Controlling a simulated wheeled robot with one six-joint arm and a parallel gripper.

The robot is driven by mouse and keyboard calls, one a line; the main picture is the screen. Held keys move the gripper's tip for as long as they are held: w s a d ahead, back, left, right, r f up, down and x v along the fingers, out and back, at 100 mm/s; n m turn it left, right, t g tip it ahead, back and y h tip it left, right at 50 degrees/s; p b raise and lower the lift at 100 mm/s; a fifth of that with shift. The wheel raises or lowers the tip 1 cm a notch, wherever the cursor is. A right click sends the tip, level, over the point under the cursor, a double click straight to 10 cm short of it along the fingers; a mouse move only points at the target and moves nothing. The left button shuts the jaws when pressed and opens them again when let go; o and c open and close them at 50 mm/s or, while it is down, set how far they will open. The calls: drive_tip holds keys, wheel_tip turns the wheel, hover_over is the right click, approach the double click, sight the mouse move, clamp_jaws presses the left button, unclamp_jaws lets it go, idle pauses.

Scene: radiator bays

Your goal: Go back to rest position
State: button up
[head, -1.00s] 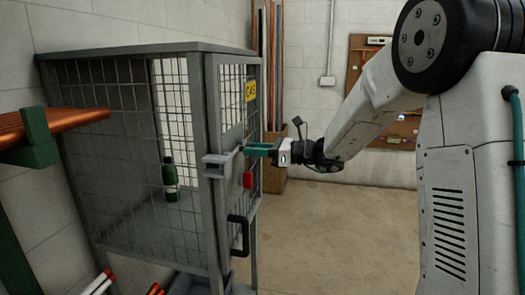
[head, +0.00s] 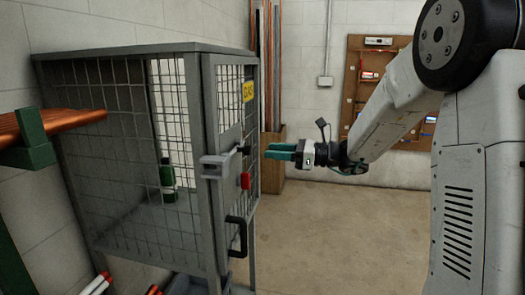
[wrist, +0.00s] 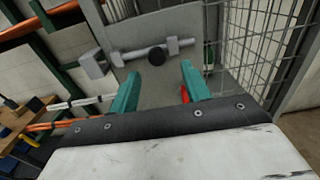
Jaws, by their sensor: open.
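My gripper (head: 281,152) is open and empty, with teal fingers pointing left toward the mesh gas cage (head: 153,49). It is apart from the cage, to the right of the latch. The latch (head: 219,163) is a grey bolt with a dark round knob on the cage door. In the wrist view the latch bolt (wrist: 127,54) and its knob (wrist: 157,56) show ahead, beyond my gripper's fingertips (wrist: 158,75), with nothing between them. A red tag (head: 245,180) and a black handle (head: 238,236) sit on the door below. The door looks closed.
A green bottle (head: 167,176) stands inside the cage. Copper pipes (head: 50,125) on a green rack jut in at the left. A wooden pipe box (head: 272,175) stands behind, and a tool board (head: 375,70) hangs on the back wall. The floor (head: 345,240) at centre right is clear.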

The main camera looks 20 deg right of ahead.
drive_tip(key=shift+s+d, duration=0.25)
drive_tip(key=shift+d, duration=0.2)
drive_tip(key=s+a+f+n+g+h, duration=0.3)
drive_tip(key=s+f+n+g, duration=0.15)
drive_tip(key=s+n, duration=0.4)
drive_tip(key=s+a+f+n+g+h, duration=0.25)
drive_tip(key=s+f+n+g, duration=0.2)
drive_tip(key=s, duration=0.65)
drive_tip(key=s+d+r+n+h, duration=0.1)
drive_tip(key=s+d+n+h, duration=0.1)
drive_tip(key=s+n+h, duration=0.3)
drive_tip(key=s+d+r+n+h, duration=0.1)
drive_tip(key=s+n+h, duration=0.3)
drive_tip(key=s, duration=0.9)
drive_tip(key=shift+d+r+n+t+h, duration=0.35)
drive_tip(key=shift+d+n, duration=0.35)
drive_tip(key=shift+n, duration=0.5)
